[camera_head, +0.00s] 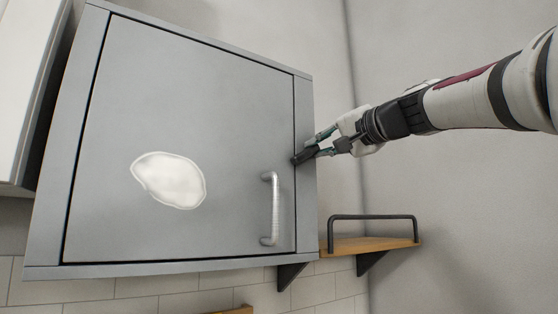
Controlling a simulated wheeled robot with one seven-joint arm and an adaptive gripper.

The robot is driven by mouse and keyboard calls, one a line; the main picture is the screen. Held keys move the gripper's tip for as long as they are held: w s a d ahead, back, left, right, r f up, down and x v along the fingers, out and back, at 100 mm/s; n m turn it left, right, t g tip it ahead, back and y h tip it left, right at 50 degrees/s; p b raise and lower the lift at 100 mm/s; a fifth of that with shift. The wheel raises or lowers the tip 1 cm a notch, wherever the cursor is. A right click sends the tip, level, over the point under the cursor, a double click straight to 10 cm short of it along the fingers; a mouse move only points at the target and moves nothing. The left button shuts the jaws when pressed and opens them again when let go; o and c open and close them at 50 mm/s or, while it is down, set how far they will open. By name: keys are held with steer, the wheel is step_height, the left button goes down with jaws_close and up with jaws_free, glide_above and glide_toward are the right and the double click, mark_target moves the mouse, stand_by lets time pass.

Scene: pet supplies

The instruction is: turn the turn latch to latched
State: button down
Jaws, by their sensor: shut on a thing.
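A grey wall cabinet (213,98) has its door closed in the frame. The dark turn latch (300,158) sits at the right edge of the door, above the bar handle (270,210). My gripper (308,152) comes in from the right and is shut on the latch. The fingers cover part of the latch, so its exact angle is hard to tell.
A wooden shelf (365,245) with a dark metal rail (372,217) is below my gripper, to the right of the cabinet. A white cabinet (25,90) is at the far left. Bare wall lies around my arm.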

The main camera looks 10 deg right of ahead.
steer(key=shift+w+d+f+m+p, duration=0.1)
steer(key=shift+f+m+p, duration=0.1)
steer(key=shift+m, duration=0.85)
steer(key=shift+s+d+f+m+p, duration=0.1)
steer(key=shift+f+m+p, duration=0.15)
steer(key=shift+m, duration=0.75)
steer(key=shift+w+f+m+p, duration=0.1)
steer(key=shift+f+m+p, duration=0.1)
steer(key=shift+m, duration=0.85)
steer(key=c, duration=1.6)
jaws_free()
steer(key=shift+o, duration=0.2)
steer(key=shift+r, duration=0.1)
steer(key=v, duration=1.2)
